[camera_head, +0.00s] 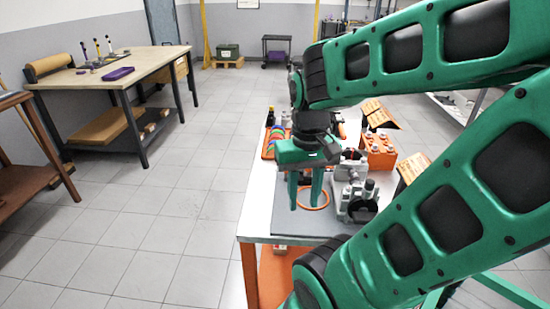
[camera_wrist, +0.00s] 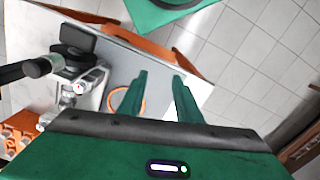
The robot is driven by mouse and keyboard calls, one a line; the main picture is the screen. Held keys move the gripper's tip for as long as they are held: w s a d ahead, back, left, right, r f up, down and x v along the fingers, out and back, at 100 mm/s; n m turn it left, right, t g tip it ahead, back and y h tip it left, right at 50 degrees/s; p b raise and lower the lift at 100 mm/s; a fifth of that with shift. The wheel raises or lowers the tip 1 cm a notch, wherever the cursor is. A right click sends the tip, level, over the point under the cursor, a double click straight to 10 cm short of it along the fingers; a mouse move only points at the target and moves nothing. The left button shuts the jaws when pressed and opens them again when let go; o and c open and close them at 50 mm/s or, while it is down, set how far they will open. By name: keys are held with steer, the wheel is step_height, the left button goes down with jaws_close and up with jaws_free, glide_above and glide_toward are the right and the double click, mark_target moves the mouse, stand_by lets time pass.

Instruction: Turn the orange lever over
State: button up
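My gripper (camera_head: 304,206) points down over the grey mat (camera_head: 268,222) on the near part of the workbench. In the wrist view its two green fingers (camera_wrist: 160,76) stand apart with nothing between them. A thin orange ring (camera_head: 314,209) lies on the mat, partly behind the fingers in the head view. It also shows in the wrist view (camera_wrist: 112,97), beside the left finger. A grey metal housing (camera_head: 357,202) stands just right of the gripper, apart from it; it shows in the wrist view too (camera_wrist: 68,96). I cannot make out a clear orange lever shape.
An orange block with round tops (camera_head: 380,155) and orange trays (camera_head: 378,114) stand farther back on the bench. A rack of coloured rings (camera_head: 275,142) is behind the gripper. My arm hides the bench's right side. A wooden table (camera_head: 110,80) stands far left; the floor between is clear.

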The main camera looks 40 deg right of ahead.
steer(key=shift+w, duration=0.15)
steer(key=w+d+r+n, duration=0.1)
steer(key=w+d+r, duration=0.1)
steer(key=w+d, duration=0.65)
steer(key=w+d+r+n, duration=0.1)
steer(key=w+d, duration=0.5)
steer(key=w, duration=0.5)
steer(key=f, duration=0.9)
steer(key=shift+a+f, duration=0.25)
steer(key=shift+f, duration=0.05)
jaws_close()
